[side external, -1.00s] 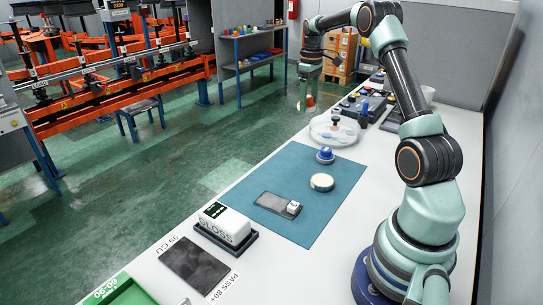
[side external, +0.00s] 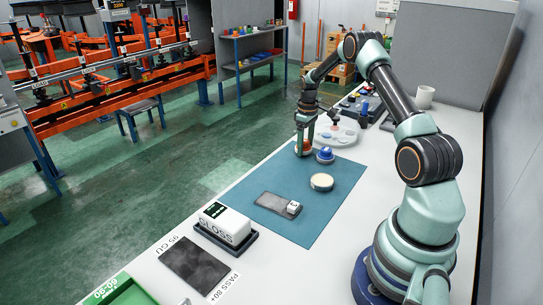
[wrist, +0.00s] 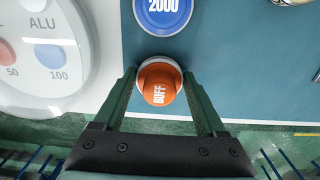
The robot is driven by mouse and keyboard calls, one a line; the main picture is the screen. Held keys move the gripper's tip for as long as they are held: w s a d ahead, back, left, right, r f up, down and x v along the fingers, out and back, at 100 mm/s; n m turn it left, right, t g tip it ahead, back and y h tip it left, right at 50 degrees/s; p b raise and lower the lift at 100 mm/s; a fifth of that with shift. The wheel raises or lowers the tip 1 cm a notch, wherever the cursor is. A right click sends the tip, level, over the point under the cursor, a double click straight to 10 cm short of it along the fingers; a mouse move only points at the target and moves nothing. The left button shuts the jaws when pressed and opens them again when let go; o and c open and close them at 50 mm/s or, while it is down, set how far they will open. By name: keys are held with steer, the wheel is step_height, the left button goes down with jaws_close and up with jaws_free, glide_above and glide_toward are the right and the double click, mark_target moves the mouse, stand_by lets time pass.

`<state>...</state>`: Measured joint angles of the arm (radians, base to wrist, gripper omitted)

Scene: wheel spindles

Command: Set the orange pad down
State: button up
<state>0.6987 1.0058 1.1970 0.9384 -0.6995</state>
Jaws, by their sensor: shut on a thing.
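The orange pad (wrist: 160,84), marked BUFF, sits between the two fingers of my gripper (wrist: 165,88) in the wrist view. My gripper is shut on it. In the side view my gripper (side external: 304,150) points down at the far left corner of the blue mat (side external: 285,215), with the orange pad (side external: 307,147) partly hidden by a finger. I cannot tell whether the pad touches the mat. A blue pad (side external: 325,154), marked 2000 in the wrist view (wrist: 163,12), stands on the mat close beside it.
A white tray (side external: 347,136) with round labelled spots lies just past the mat. A round cream disc (side external: 321,182) and a dark block (side external: 272,203) lie on the mat. A white gloss meter (side external: 225,225) stands nearer the camera. The bench edge is close to my gripper.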

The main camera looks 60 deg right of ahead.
steer(key=shift+f, duration=0.2)
steer(key=o, duration=1.1)
steer(key=shift+o, duration=0.2)
